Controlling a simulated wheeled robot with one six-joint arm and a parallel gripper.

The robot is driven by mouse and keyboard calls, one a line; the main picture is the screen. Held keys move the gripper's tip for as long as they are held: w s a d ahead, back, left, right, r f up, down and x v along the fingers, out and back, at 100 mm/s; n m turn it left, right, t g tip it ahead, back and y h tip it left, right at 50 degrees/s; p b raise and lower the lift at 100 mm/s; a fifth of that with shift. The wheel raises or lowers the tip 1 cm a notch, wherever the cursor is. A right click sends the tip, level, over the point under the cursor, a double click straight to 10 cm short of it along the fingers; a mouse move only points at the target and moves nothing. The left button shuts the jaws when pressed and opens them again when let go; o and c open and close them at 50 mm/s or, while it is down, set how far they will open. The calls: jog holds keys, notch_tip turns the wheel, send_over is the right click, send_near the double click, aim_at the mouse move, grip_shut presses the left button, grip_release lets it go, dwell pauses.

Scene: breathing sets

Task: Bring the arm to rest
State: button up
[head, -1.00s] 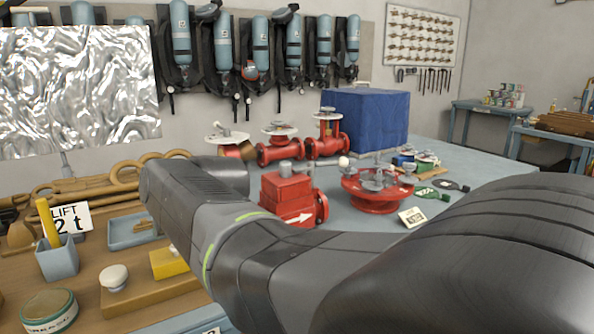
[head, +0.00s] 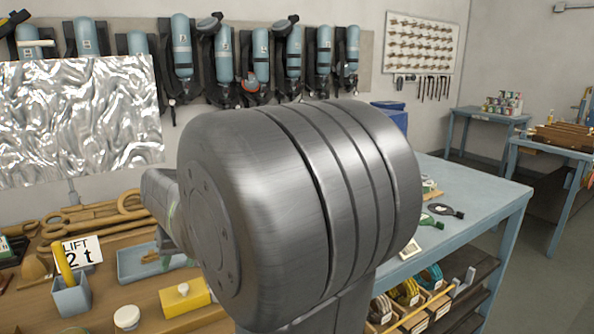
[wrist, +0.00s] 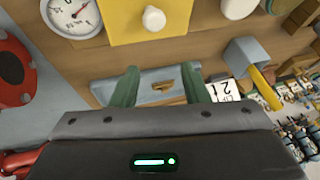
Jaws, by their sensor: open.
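My arm (head: 300,200) fills the middle of the head view, with a large grey joint close to the camera. My gripper (wrist: 160,70) shows in the wrist view as two green fingers, spread apart with nothing held between them. Beyond the fingers is the blue-grey tray (wrist: 140,83) with a small brown item (wrist: 163,87) in it. The fingers look apart from the tray, though the exact gap cannot be told. In the head view the gripper is mostly hidden behind my arm.
The wooden bench holds a yellow block (head: 184,300), a blue-grey cup (head: 71,295) and a LIFT 2 t sign (head: 80,252). A blue table (head: 480,195) stands right, with boxes on its lower shelf. Air cylinders (head: 181,50) hang behind. The floor at far right is clear.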

jog(key=shift+w+a+r+g+h+p, duration=0.1)
jog(key=shift+w+a+g+h+p, duration=0.1)
jog(key=shift+g+h+p, duration=0.3)
jog(key=shift+d, duration=0.1)
